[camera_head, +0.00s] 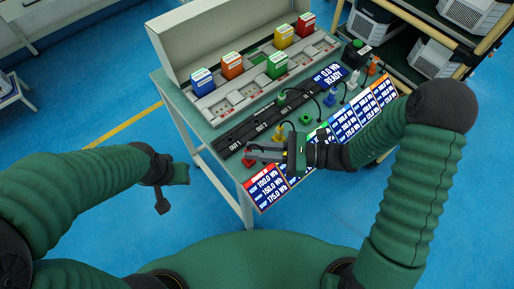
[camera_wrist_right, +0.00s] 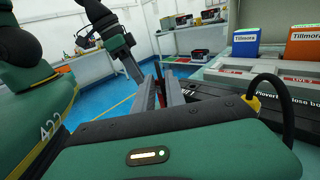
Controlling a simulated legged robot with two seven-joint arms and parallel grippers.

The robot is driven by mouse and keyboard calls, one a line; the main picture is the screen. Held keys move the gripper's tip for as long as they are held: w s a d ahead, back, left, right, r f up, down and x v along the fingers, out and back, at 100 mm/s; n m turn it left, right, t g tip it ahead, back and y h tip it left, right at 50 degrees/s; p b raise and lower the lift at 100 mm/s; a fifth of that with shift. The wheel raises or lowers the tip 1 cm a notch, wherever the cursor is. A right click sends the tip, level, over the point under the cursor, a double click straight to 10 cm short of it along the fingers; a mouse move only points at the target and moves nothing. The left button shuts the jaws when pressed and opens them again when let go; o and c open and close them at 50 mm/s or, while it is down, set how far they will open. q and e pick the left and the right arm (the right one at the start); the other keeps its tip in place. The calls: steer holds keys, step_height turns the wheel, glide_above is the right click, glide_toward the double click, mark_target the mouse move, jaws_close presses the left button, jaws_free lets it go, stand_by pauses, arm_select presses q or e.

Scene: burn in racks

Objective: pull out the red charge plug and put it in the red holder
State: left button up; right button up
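My right gripper (camera_head: 250,152) reaches left over the front of the table, its two grey fingers apart. In the right wrist view the fingers (camera_wrist_right: 161,92) stand apart, with a narrow red and dark piece (camera_wrist_right: 161,85) seen between them; I cannot tell if they touch it. A red piece (camera_head: 248,162) shows just below the fingertips in the head view, at the front of the table. I cannot tell whether it is the red plug or the red holder. My left gripper (camera_head: 170,190) hangs off the table's left side; its fingers are unclear.
A black outlet strip (camera_head: 240,137) runs behind the right gripper. Yellow (camera_head: 278,133) and green (camera_head: 305,119) pieces stand nearby, with black cables. Label screens (camera_head: 265,187) line the front edge. A grey rack (camera_head: 215,103) with coloured boxes stands behind.

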steer(key=o, duration=0.5)
steer(key=shift+d, duration=0.1)
steer(key=s+d, duration=0.1)
steer(key=d, duration=1)
steer(key=s+d+p, duration=0.1)
steer(key=d, duration=0.4)
steer(key=shift+s+d, duration=0.3)
